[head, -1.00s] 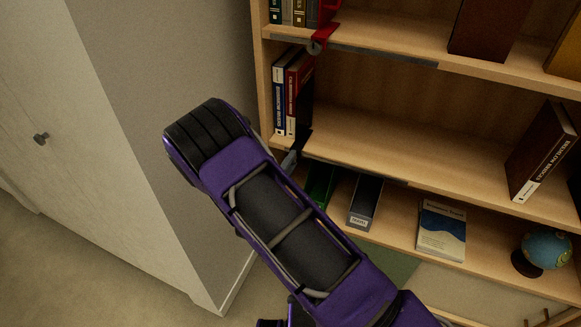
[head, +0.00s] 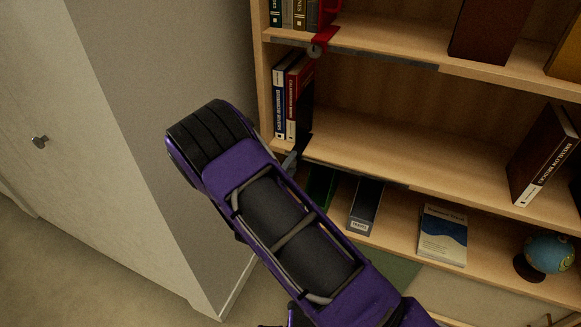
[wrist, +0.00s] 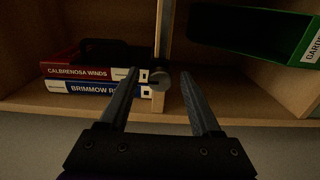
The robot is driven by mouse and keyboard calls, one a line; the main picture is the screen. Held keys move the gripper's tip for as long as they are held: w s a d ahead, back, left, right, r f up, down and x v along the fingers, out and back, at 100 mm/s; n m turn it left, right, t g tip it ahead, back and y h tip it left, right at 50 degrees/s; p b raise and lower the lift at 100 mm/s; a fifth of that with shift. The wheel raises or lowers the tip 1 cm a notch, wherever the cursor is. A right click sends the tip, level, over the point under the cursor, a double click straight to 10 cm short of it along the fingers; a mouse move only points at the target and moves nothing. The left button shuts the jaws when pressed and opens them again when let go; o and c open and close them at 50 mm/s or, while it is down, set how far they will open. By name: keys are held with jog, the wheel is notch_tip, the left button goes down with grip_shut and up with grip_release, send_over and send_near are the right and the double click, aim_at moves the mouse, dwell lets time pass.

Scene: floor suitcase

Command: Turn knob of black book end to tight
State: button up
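The black book end (head: 305,116) stands at the left of the middle shelf, to the right of two upright books. In the wrist view the picture is turned, and the book end (wrist: 108,50) shows as a dark shape above the books. Its round grey knob (wrist: 160,78) is at the shelf's front edge. My gripper (wrist: 160,74) is open, with one fingertip on each side of the knob. I cannot tell whether either finger touches it. In the head view the knob is not clearly visible, and my arm covers much of the area below.
A red book end (head: 325,38) with its own knob is on the shelf above. A green box (head: 321,188) and a grey-black binder (head: 364,206) stand on the shelf below. A globe (head: 546,255) is at right. A wall (head: 190,170) is close on the left.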

jog(key=v, duration=1.7)
jog(key=shift+s, duration=0.2)
jog(key=shift+r, duration=0.1)
